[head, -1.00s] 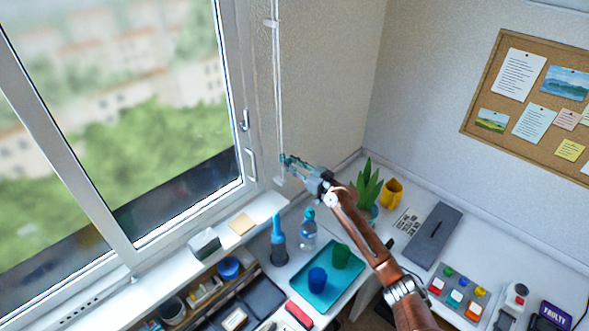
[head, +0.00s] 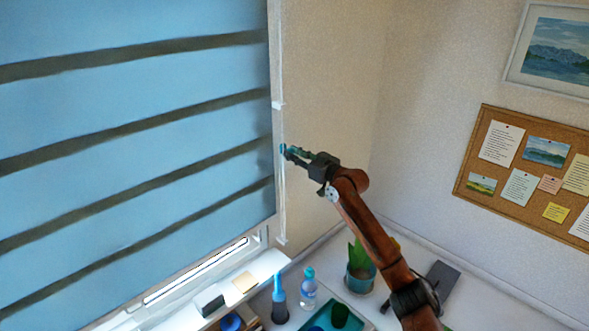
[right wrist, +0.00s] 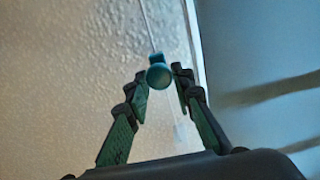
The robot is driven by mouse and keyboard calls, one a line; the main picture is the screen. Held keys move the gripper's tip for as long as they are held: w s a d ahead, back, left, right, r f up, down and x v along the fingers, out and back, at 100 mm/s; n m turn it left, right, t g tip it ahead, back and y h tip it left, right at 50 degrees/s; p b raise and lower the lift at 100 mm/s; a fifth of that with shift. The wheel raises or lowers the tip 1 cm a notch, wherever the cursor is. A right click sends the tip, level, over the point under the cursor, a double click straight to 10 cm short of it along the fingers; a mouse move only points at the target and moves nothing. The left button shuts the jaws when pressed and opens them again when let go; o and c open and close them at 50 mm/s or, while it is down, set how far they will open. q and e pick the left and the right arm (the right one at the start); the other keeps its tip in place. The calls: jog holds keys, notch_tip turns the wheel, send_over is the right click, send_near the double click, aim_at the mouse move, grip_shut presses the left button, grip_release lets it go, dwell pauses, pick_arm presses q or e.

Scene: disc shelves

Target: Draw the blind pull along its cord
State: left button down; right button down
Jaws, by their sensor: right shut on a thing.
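The blind pull (head: 283,149) is a small teal knob on a thin white cord (head: 283,200) beside the window. My right gripper (head: 288,151) is shut on the pull, nearer the cord's upper bracket than its lower one. In the right wrist view the round teal pull (right wrist: 159,75) sits between my right fingertips (right wrist: 160,80), with the cord (right wrist: 148,25) running up from it. The blue blind (head: 140,120) with dark horizontal bands covers most of the window. My left gripper is not in view.
White brackets hold the cord above (head: 278,105) and below (head: 282,242). On the desk below are a clear bottle (head: 308,290), a dark blue-topped bottle (head: 279,302) and a potted plant (head: 360,270). A corkboard (head: 530,180) hangs at right.

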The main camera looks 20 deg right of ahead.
notch_tip(320, 180, up, 7)
jog(key=p, duration=0.2)
jog(key=shift+d, duration=0.15)
jog(key=shift+r, duration=0.2)
jog(key=c, duration=2)
grip_release()
jog(key=o, duration=0.3)
jog(key=shift+f, duration=0.35)
jog(key=shift+s, duration=0.1)
jog(key=v, duration=1.1)
jog(key=shift+s+d, duration=0.1)
jog(key=shift+s, duration=0.3)
